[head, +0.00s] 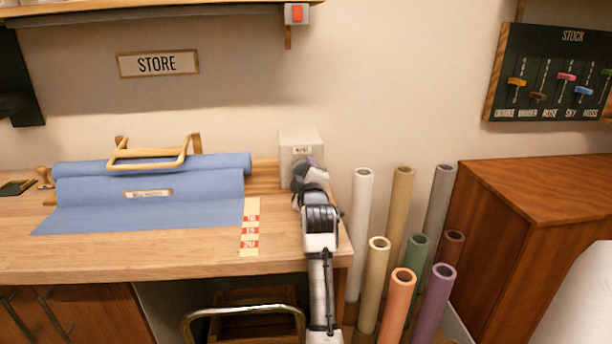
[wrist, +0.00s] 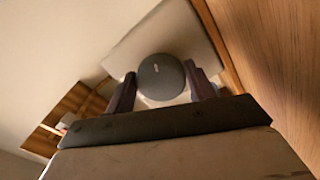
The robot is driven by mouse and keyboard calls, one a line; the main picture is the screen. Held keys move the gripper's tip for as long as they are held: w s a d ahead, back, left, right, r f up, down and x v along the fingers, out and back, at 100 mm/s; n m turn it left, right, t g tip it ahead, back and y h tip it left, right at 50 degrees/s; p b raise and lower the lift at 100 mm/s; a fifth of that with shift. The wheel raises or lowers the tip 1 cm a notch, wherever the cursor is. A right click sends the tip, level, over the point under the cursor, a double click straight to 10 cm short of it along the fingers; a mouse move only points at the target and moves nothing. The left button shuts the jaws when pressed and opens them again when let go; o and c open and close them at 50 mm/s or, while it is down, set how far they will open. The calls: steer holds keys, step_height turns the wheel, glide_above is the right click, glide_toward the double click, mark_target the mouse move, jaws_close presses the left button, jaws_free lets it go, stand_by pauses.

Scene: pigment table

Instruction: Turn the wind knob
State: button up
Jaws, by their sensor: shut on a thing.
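The wind knob (wrist: 161,78) is a round, dark grey disc on the front of a pale box (wrist: 150,40) in the wrist view. My gripper (wrist: 159,72) has one dark finger on each side of the knob and is shut on it. In the head view the pale box (head: 299,138) stands on the right end of the wooden table, with a small label too small to read surely. My gripper (head: 309,178) is at the front of this box there and hides the knob.
A blue cloth roll (head: 150,190) with a wooden handle lies on the table (head: 120,262) to the left. A yellow and red strip (head: 250,228) lies left of my arm. Several coloured tubes (head: 403,282) stand close on the right, before a wooden cabinet (head: 540,190).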

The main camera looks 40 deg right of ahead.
steer(key=shift+f+m, duration=0.1)
steer(key=shift+m, duration=0.3)
steer(key=o, duration=0.9)
steer(key=shift+o, duration=0.2)
steer(key=b+v, duration=0.3)
steer(key=v, duration=1)
steer(key=shift+s+a, duration=0.25)
steer(key=shift+s, duration=0.05)
